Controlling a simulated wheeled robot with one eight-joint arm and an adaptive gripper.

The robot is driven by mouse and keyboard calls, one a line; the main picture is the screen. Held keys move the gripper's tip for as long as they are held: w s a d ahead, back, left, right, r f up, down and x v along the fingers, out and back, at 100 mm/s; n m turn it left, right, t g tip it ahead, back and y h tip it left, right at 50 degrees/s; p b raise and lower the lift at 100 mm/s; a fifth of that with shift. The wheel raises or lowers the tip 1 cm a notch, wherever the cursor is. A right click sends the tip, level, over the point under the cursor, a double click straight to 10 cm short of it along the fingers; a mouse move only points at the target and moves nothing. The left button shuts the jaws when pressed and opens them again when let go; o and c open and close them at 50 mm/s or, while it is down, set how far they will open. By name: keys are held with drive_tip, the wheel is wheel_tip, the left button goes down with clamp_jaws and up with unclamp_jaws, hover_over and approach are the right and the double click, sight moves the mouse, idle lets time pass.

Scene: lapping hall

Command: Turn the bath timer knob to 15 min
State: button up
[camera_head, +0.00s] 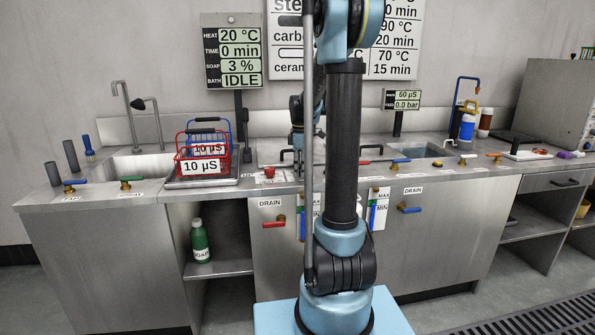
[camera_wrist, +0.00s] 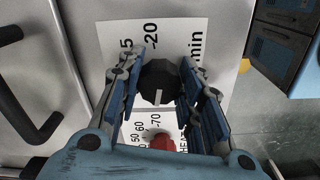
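The black timer knob (camera_wrist: 160,83) sits between my gripper's fingertips (camera_wrist: 165,62) in the wrist view, one finger on each side. The gap to the knob is too small to tell whether both pads touch it. A white pointer line on the knob points down in the picture. The white dial plate (camera_wrist: 175,32) behind it shows "20", "min" and a number ending in 5, partly covered by the left finger. The status board (camera_head: 240,58) there reads time 0 min, bath idle.
A red knob (camera_wrist: 162,142) with a 50-60-70 scale lies just below the timer knob. Black bar handles (camera_wrist: 30,95) stand at left. In the head view, a red basket (camera_head: 202,165) stands on the counter left of my arm. Taps line the counter's front edge.

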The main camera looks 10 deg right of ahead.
drive_tip(key=shift+a, duration=0.35)
drive_tip(key=shift+c, duration=0.4)
drive_tip(key=shift+d, duration=0.35)
drive_tip(key=shift+m, duration=0.4)
drive_tip(key=shift+d+m, duration=0.1)
drive_tip(key=shift+m, duration=2.1)
drive_tip(key=shift+w, duration=0.1)
